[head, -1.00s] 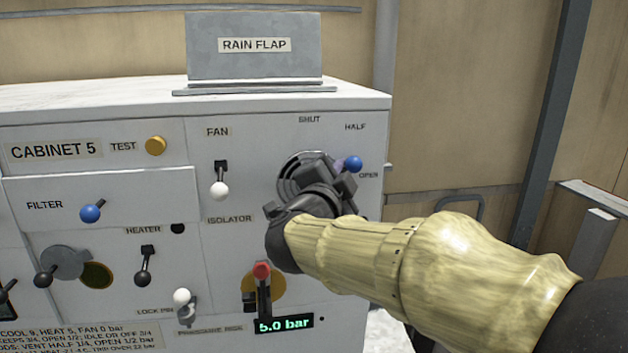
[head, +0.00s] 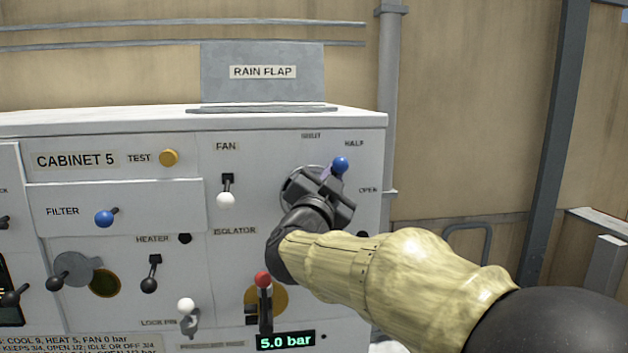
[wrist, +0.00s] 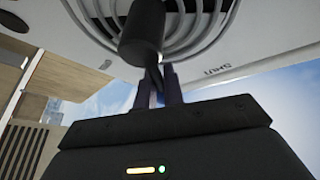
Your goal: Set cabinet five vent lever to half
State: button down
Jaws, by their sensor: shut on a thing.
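The vent lever has a blue ball knob (head: 340,164) and sits at the upper right of the cabinet 5 front, over a round grilled vent (head: 292,188). The knob points up and right, roughly at the HALF label (head: 354,143). The SHUT label (head: 311,136) is up and left of it, the OPEN label (head: 368,190) down and right. My gripper (head: 334,180) is shut on the lever just below the knob and hides most of its arm. In the wrist view, the fingers (wrist: 160,92) close around the lever, in front of the vent grille (wrist: 185,20).
The fan lever (head: 226,192) with a white knob is left of the vent. The red-knobbed isolator lever (head: 263,290) is below my wrist, above a 5.0 bar display (head: 286,340). The rain flap (head: 262,72) stands on top. Open space lies right of the cabinet.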

jog(key=shift+s+d+r+h, duration=0.2)
jog(key=shift+r+h, duration=0.1)
jog(key=shift+r, duration=0.3)
jog(key=c, duration=1.6)
grip_release()
jog(key=shift+w, duration=0.15)
jog(key=shift+o, duration=0.7)
jog(key=shift+d+f, duration=0.1)
jog(key=shift+d, duration=0.2)
jog(key=shift+a+f, duration=0.2)
jog(key=shift+a, duration=0.15)
jog(key=d+b+v, duration=0.1)
jog(key=b+v, duration=0.6)
jog(key=v, duration=1)
jog(key=shift+s, duration=0.6)
jog(key=shift+w, duration=0.1)
